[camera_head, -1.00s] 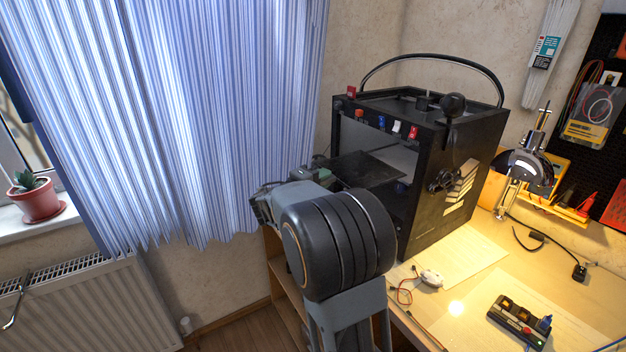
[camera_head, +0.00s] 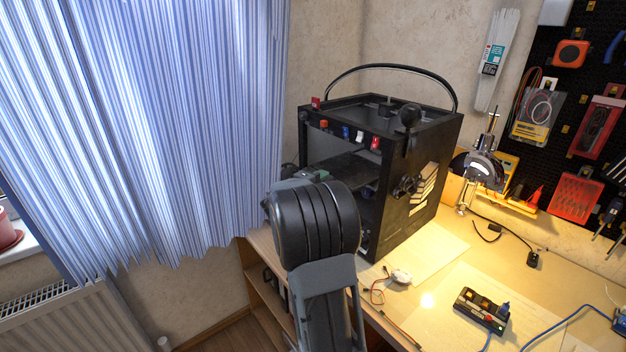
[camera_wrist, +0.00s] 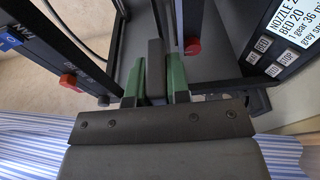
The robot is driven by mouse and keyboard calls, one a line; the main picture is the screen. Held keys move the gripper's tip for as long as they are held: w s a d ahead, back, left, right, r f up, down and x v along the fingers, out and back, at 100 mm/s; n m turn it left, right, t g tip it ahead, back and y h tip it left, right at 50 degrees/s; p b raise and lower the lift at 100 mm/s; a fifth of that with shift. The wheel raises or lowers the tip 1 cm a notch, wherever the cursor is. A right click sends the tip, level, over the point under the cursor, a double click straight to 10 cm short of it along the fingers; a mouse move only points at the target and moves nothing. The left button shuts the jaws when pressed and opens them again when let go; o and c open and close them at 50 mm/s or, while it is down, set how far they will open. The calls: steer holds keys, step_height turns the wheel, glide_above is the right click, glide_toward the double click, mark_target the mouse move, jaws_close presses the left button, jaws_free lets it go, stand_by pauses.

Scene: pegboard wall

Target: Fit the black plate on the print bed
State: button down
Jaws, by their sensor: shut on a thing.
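The black plate (camera_head: 348,171) is inside the front opening of the black box-shaped printer (camera_head: 408,205) in the head view. My gripper (camera_head: 312,176) is at the plate's near left edge, partly hidden behind my arm. In the wrist view, the green fingers of my gripper (camera_wrist: 155,84) are shut on a dark piece of the plate (camera_wrist: 156,68). The plate looks roughly level in the head view. The print bed cannot be told apart under it, and whether they touch cannot be seen.
A lit display (camera_wrist: 293,28) is at upper right. The desk (camera_head: 440,255) holds a lamp (camera_head: 478,168) and a small black box (camera_head: 481,308). A striped curtain (camera_head: 150,120) hangs left.

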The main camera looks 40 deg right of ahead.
mark_target(345, 170)
steer(key=d+p, duration=0.1)
steer(key=d, duration=0.2)
steer(key=shift+s+d, duration=0.15)
steer(key=shift+d, duration=0.1)
steer(key=shift+d+f, duration=0.1)
steer(key=shift+d, duration=0.15)
steer(key=shift+a+f+b, duration=0.1)
steer(key=shift+f+b, duration=0.4)
steer(key=shift+b, duration=0.25)
steer(key=shift+s+a+b, duration=0.1)
steer(key=shift+a+b, duration=0.15)
steer(key=shift+b, duration=0.55)
steer(key=c, duration=1)
jaws_free()
